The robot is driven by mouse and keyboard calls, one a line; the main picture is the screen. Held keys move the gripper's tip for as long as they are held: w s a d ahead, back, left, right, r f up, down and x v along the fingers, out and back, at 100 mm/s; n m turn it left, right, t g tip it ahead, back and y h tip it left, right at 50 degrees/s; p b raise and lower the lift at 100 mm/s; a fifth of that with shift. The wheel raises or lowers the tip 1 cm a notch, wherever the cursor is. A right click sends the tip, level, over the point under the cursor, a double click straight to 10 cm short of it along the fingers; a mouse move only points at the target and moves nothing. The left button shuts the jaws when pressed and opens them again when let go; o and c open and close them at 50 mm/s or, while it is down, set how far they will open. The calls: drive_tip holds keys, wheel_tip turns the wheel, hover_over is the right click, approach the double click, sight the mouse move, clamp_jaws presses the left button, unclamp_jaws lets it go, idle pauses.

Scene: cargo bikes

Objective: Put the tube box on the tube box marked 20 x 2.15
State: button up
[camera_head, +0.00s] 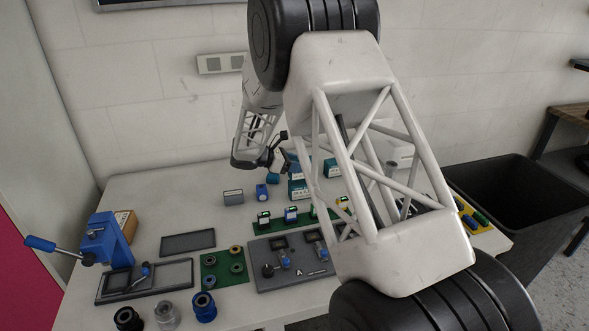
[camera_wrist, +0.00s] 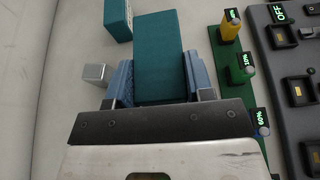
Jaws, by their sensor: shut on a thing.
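My gripper (camera_wrist: 160,82) is shut on a teal tube box (camera_wrist: 160,50), which sits between its two blue finger pads in the wrist view. A second teal box (camera_wrist: 117,18) shows at the top edge there, close to the left of the held one. In the head view my gripper (camera_head: 284,164) is at the back of the table, partly hidden by my arm. Teal boxes with pale labels stand near it, one in the middle (camera_head: 299,189) and one to the right (camera_head: 332,168). The markings are too small to read for certain.
A small grey block (camera_wrist: 97,73) lies left of the gripper in the wrist view. Coloured posts with lit displays stand on a green strip (camera_wrist: 232,62) to the right, beside a dark panel (camera_wrist: 290,50). A blue press (camera_head: 103,243) stands at the table's left.

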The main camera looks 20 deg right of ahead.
drive_tip(key=shift+f, duration=1)
drive_tip(key=shift+f, duration=0.15)
drive_tip(key=o, duration=1.1)
drive_tip(key=v, duration=1.2)
